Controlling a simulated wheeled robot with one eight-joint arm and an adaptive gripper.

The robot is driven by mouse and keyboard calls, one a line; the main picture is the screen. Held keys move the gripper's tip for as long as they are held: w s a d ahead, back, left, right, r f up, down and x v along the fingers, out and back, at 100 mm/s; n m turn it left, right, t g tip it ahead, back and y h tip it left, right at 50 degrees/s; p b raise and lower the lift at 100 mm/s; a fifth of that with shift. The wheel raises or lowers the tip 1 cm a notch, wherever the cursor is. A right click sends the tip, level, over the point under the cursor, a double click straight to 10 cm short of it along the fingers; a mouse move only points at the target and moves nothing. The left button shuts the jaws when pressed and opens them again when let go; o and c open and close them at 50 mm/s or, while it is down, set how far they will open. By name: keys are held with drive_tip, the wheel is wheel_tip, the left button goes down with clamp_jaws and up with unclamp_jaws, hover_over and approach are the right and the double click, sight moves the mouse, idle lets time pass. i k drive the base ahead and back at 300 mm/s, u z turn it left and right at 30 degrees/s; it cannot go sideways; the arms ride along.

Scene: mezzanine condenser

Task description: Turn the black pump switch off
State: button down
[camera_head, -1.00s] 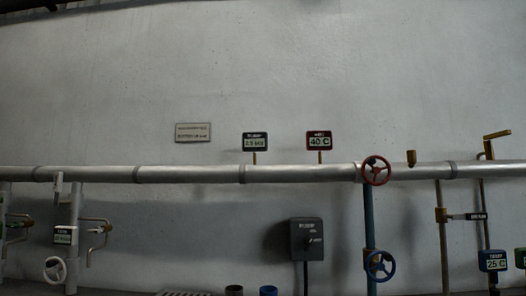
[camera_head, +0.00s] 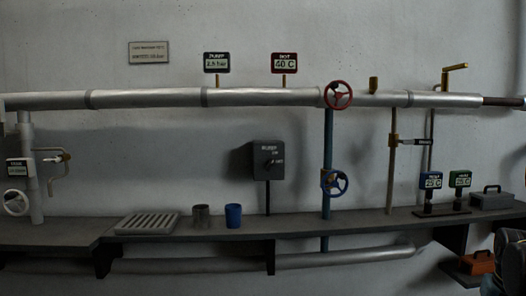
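The pump switch is a dark grey box (camera_head: 268,160) on a thin black post, standing at the back of the shelf in front of the wall. Its face carries small white lettering that seems to read PUMP at the top. A small black knob (camera_head: 267,164) sits on the right part of the face, with smaller lettering beside it. The knob's exact angle is too small to tell. A pump display (camera_head: 217,63) above the pipe seems to read 2.5 bar. My gripper is not clearly seen in this view.
A grey shelf (camera_head: 150,247) runs along the wall, bearing a slatted grate (camera_head: 148,223), a grey cup (camera_head: 201,216) and a blue cup (camera_head: 233,215). A blue pipe with a red handwheel (camera_head: 338,95) and a blue handwheel (camera_head: 334,181) stands right of the box.

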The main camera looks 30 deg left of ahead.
sight(270, 163)
drive_tip(key=z, duration=1.65)
drive_tip(key=k, duration=1)
drive_tip(key=u, duration=1.35)
drive_tip(key=i, duration=0.1)
drive_tip(key=u, duration=0.55)
